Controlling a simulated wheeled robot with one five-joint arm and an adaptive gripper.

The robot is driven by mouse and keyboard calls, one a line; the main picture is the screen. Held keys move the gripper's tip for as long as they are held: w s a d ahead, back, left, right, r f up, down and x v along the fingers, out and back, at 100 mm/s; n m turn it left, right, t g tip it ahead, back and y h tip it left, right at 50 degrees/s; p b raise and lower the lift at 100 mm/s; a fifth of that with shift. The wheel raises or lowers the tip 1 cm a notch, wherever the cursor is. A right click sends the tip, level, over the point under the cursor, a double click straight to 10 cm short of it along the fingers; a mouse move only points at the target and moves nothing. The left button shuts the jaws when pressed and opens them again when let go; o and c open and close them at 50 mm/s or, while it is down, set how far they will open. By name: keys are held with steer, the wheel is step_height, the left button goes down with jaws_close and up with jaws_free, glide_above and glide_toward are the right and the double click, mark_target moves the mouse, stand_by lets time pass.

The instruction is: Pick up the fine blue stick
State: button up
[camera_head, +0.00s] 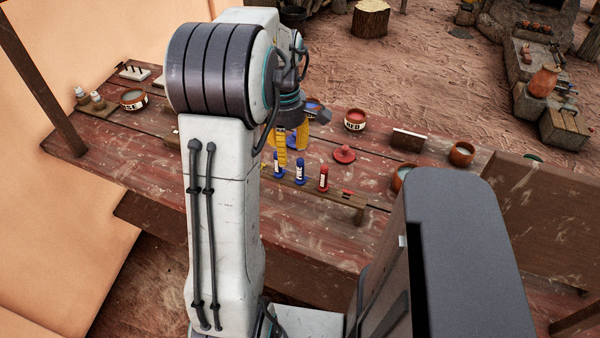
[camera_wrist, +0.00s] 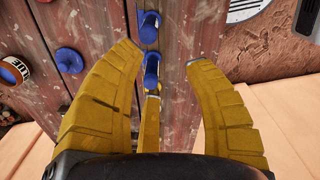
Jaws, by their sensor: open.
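Two blue sticks with pale labels stand upright on a narrow wooden rack (camera_head: 345,199): a left one (camera_head: 278,165) and a right one (camera_head: 300,173). I cannot tell which is the fine one. My gripper (camera_head: 292,142) is open and points down above the left end of the rack, close to the left blue stick. Nothing is gripped.
A red stick (camera_head: 323,178) stands further right on the rack. A red lidlike piece (camera_head: 344,154), a red-filled bowl (camera_head: 355,120) and a wooden block (camera_head: 408,140) are behind it. A blue piece (camera_wrist: 68,60) lies left of my fingers in the wrist view.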

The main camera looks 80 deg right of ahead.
mark_target(301, 180)
steer(key=s, duration=0.1)
steer(key=s+f, duration=0.1)
steer(key=shift+s+d+f, duration=0.3)
steer(key=shift+s+d, duration=0.05)
steer(key=shift+s, duration=0.05)
steer(key=shift+s+a+f, duration=0.1)
steer(key=shift+f, duration=1.55)
steer(key=shift+s+f, duration=0.1)
steer(key=shift+f, duration=1.5)
steer(key=shift+c, duration=0.3)
jaws_close()
